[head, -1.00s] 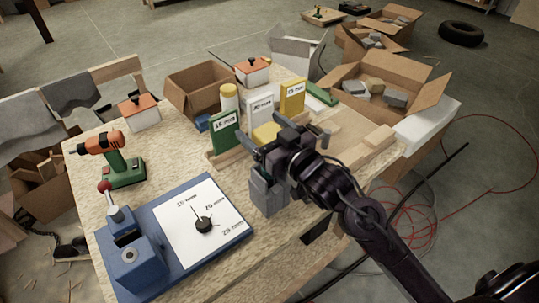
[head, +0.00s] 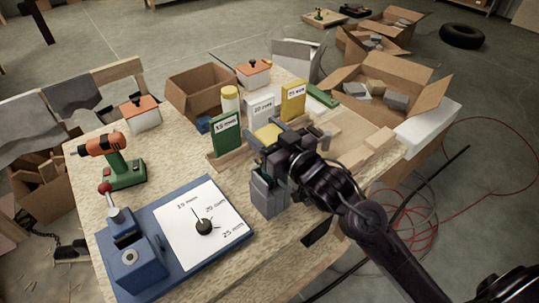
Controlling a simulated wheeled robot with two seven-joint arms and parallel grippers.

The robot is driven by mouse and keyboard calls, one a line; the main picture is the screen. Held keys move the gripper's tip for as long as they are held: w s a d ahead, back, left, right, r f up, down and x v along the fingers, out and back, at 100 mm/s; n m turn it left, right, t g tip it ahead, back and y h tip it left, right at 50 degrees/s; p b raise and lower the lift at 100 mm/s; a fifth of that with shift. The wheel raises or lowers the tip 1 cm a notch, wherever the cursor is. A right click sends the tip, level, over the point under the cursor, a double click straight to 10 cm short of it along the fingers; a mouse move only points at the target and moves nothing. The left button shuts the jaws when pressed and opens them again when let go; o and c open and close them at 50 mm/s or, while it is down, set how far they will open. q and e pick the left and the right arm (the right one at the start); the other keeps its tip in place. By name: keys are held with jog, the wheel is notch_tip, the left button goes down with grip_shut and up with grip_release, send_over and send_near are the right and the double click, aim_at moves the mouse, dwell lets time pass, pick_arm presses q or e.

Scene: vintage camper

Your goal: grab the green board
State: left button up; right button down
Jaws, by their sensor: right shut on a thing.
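The green board (head: 226,136), labelled 15 mm, stands upright in a wooden rack (head: 224,160) on the workbench. My right gripper (head: 248,142) reaches in from the right and is shut on the board's right edge. The fingertips are small and partly hidden by the gripper body, so the exact contact is hard to see. The board looks upright, with its lower end at the rack; I cannot tell whether it is lifted. My left gripper is not in view.
A white board (head: 261,108) and a yellow board (head: 293,100) stand behind my right gripper. A blue base with a dial sheet (head: 190,240) lies in front, and a green-orange drill (head: 120,160) stands left. Open cartons (head: 400,85) stand beyond the bench.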

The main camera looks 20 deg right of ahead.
jog(key=shift+r, duration=0.25)
